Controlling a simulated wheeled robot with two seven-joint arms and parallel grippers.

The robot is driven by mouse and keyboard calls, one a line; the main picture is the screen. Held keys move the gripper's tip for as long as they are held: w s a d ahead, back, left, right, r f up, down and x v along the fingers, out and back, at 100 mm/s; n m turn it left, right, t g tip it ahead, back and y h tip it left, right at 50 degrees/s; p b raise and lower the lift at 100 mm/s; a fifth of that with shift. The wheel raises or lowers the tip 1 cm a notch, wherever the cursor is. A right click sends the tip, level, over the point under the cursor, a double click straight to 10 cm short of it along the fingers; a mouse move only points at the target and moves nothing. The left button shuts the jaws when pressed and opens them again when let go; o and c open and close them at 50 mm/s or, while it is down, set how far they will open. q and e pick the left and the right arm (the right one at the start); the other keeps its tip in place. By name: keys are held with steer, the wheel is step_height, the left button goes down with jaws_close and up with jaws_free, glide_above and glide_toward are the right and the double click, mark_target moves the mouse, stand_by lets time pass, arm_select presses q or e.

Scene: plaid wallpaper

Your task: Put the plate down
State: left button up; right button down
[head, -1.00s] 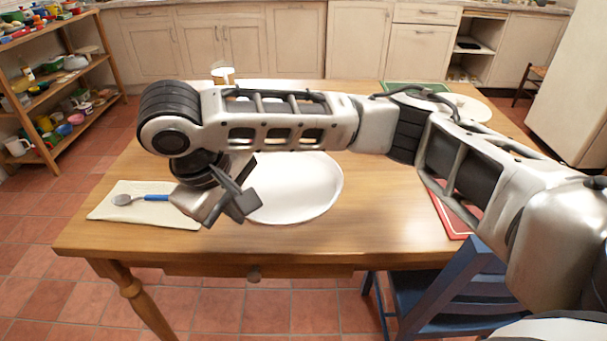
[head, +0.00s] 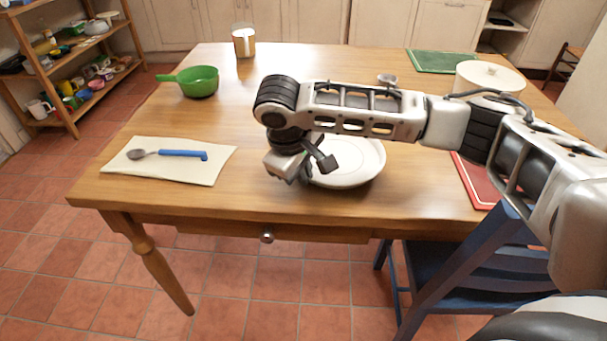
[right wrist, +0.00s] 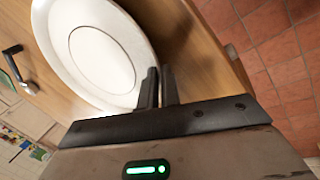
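A white oval plate (head: 362,160) lies level at the middle of the wooden table's near side, and it fills the upper left of the right wrist view (right wrist: 100,58). My right gripper (head: 318,166) is at the plate's left rim. Its two fingers (right wrist: 159,82) stand close together, and the near finger covers a bit of the rim, so they look shut on it. I cannot tell whether the plate's underside touches the table. My left gripper is not in view.
A green pan (head: 200,82), a cup (head: 244,42), a lidded pot (head: 488,75) and a red board (head: 478,185) stand around. A blue chair (head: 455,270) is in front.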

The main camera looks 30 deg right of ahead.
steer(key=shift+f, duration=0.2)
steer(key=c, duration=1.6)
jaws_free()
